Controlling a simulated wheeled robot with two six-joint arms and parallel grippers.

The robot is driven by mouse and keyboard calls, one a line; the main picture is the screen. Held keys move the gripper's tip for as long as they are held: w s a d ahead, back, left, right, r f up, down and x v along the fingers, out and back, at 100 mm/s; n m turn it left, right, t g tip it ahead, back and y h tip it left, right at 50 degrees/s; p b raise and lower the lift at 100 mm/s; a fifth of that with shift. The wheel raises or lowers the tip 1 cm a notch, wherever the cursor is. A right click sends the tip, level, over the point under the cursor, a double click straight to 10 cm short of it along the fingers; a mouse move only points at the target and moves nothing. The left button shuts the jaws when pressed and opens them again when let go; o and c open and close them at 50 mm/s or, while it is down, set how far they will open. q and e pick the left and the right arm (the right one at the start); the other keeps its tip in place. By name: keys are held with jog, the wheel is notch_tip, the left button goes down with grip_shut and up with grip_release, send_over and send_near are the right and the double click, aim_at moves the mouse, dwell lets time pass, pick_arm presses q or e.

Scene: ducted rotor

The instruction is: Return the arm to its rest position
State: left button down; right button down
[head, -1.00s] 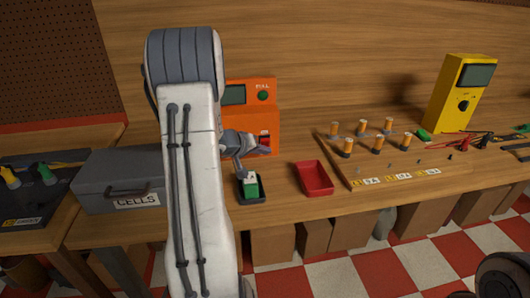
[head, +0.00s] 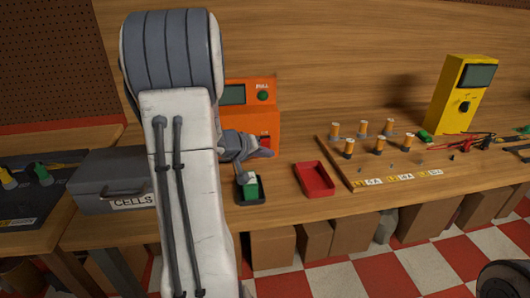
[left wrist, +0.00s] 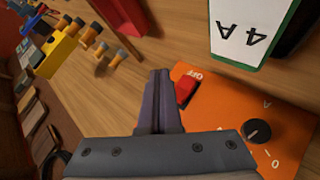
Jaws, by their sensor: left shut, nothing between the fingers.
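My left arm rises large in front of the bench in the head view. My left gripper (head: 266,153) is shut and empty, in front of the orange device (head: 256,106) and above the black tray (head: 240,200). A green cell with a white top (head: 250,187) stands in that tray, apart from the gripper. In the left wrist view, the shut fingers (left wrist: 162,76) show beside the orange device (left wrist: 240,110), with its red switch and black knob. The cell's white face (left wrist: 252,30), marked "4A", is at the top.
A red tray (head: 315,180) lies right of the black tray. A wooden board (head: 375,155) holds several copper-coloured cylinders. A yellow meter (head: 462,95) stands behind at right. A grey box marked CELLS (head: 105,185) is at left, partly hidden by my arm.

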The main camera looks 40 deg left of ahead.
dwell(0.3)
pick_arm(q)
jog(key=d+m+h, duration=0.1)
jog(key=d, duration=0.4)
jog(key=d+r+m+g+h, duration=0.1)
jog(key=d, duration=0.4)
jog(key=d+m+g+h+p, duration=0.1)
jog(key=d+h, duration=0.1)
jog(key=d, duration=0.3)
jog(key=shift+w+d+r+m, duration=0.35)
jog(key=shift+w+m, duration=0.05)
jog(key=s+d+m+g+h+p, duration=0.1)
jog(key=s+d+m+g+h, duration=0.25)
jog(key=d, duration=0.85)
jog(key=s+d+r+m+g+y+p, duration=0.1)
jog(key=s+d+m+g+y+p, duration=0.3)
jog(key=s+d, duration=0.8)
jog(key=s+a+m+g+y, duration=0.1)
jog(key=s+m, duration=0.4)
jog(key=s, duration=0.6)
jog(key=shift+s+a+r+g+y+b, duration=0.15)
jog(key=shift+a+r+g+y+b, duration=0.2)
jog(key=shift+a+y, duration=0.5)
jog(key=shift+d, duration=0.15)
